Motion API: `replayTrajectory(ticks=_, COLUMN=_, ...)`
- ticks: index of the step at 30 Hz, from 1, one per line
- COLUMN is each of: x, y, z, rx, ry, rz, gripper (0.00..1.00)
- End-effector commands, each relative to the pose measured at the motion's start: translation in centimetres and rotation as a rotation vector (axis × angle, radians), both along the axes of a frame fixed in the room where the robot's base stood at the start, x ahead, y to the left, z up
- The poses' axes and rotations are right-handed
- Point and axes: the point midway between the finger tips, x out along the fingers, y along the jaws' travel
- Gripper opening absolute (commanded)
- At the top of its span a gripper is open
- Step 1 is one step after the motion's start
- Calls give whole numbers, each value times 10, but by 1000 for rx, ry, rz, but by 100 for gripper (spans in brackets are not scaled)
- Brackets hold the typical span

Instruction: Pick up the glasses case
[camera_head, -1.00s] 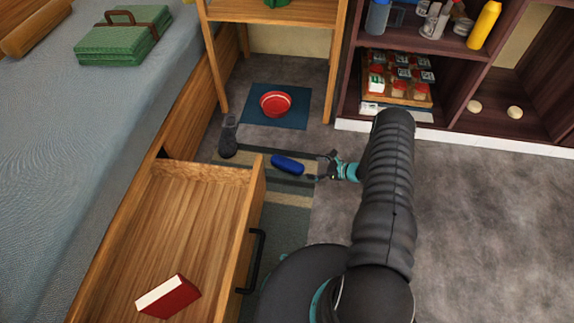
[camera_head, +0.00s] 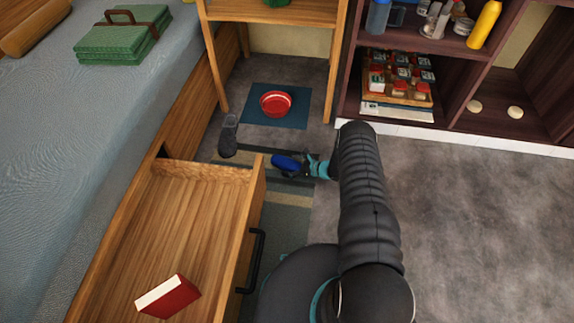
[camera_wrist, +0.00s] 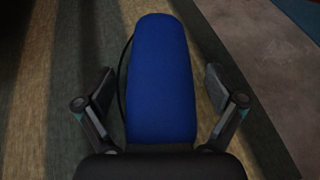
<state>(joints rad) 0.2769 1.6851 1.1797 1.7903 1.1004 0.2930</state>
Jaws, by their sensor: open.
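The glasses case (camera_head: 285,162) is a blue, rounded, elongated box lying on the striped rug in the head view. In the wrist view the blue case (camera_wrist: 161,80) is upright in the picture, between the two fingers of my gripper (camera_wrist: 160,92). The fingers are spread, with a gap on both sides of the case. In the head view my gripper (camera_head: 308,167) is at the case's right end and partly covers it. The case's near end is hidden behind the gripper body in the wrist view. A thin dark line runs along the case's left side.
An open wooden drawer (camera_head: 205,210) with a red book (camera_head: 168,296) stands close left of the rug (camera_head: 290,199). A dark shoe (camera_head: 228,135) is left of the case. A red bowl (camera_head: 276,103) on a blue mat (camera_head: 303,117) lies behind. Clear grey floor (camera_head: 480,220) is at right.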

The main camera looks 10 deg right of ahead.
Motion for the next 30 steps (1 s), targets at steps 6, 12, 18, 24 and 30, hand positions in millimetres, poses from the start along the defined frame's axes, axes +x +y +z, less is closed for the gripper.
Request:
replayTrajectory(ticks=6, x=1, y=1, z=-1, rx=0, ry=0, rz=-1, gripper=94)
replayTrajectory(ticks=12, x=1, y=1, z=-1, rx=0, ry=0, rz=0, gripper=52)
replayTrajectory(ticks=18, x=1, y=1, z=0, rx=0, ry=0, rz=-1, gripper=28)
replayTrajectory(ticks=24, x=1, y=1, z=0, rx=0, ry=0, rz=-1, gripper=28)
replayTrajectory(ticks=30, x=2, y=1, z=10, rx=0, ry=-2, rz=-1, gripper=28)
